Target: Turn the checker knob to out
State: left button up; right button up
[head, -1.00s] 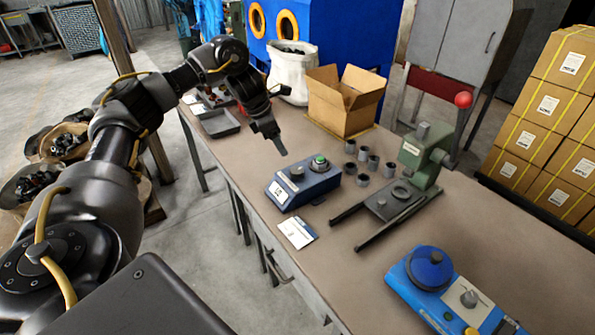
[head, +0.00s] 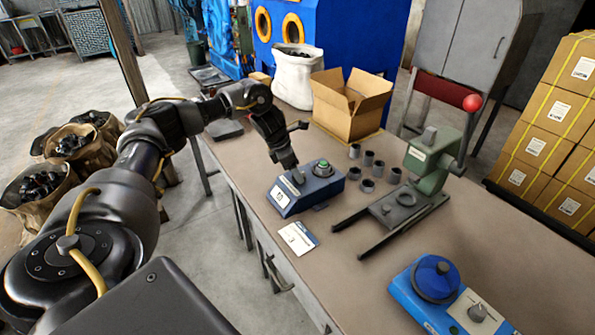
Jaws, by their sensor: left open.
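The checker appears to be the small blue box (head: 318,188) on the workbench, with a green button (head: 322,164) on top and a white label on its front. My left gripper (head: 297,176) points down at the left part of the box's top, where the knob is. The fingers cover the knob, so its setting cannot be read. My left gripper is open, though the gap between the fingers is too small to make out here. Whether the fingers touch the knob I cannot tell. My right gripper is out of view.
A white card (head: 298,238) lies in front of the box. Several grey cups (head: 367,186) and a green press (head: 432,160) stand to its right. An open cardboard box (head: 350,103) is behind. A blue device (head: 437,278) with a knob sits at the front right.

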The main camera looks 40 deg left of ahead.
pick_arm(q)
jog(key=shift+x, duration=0.85)
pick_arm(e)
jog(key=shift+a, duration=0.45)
pick_arm(q)
jog(key=shift+c, duration=0.3)
jog(key=c, duration=0.9)
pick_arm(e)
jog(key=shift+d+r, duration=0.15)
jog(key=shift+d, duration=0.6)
pick_arm(q)
jog(key=shift+r, duration=0.1)
